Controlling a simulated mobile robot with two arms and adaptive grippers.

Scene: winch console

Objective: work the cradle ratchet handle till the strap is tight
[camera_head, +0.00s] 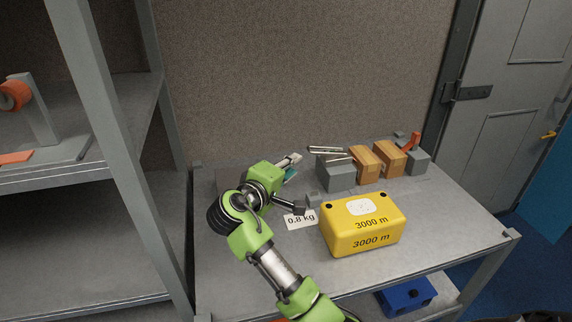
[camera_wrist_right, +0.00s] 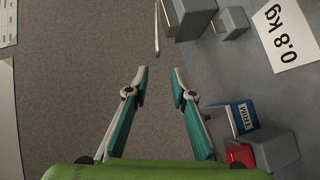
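The bare metal lever (camera_head: 328,150), which looks like the ratchet handle, sticks out leftward above a grey block (camera_head: 336,175) on the bench. Two wooden blocks (camera_head: 365,165) stand right of it in the same row. The lever also shows as a thin rod (camera_wrist_right: 156,30) in the right wrist view. My right gripper (camera_head: 295,159) is left of the lever, apart from it. In the wrist view its fingers (camera_wrist_right: 159,74) are spread with nothing between them. I cannot make out the strap. My left gripper is out of view.
A red-orange handle (camera_head: 414,142) stands at the row's right end. A blue "TRIM" box (camera_wrist_right: 243,117) is near my gripper. Grey shelving (camera_head: 95,120) stands left.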

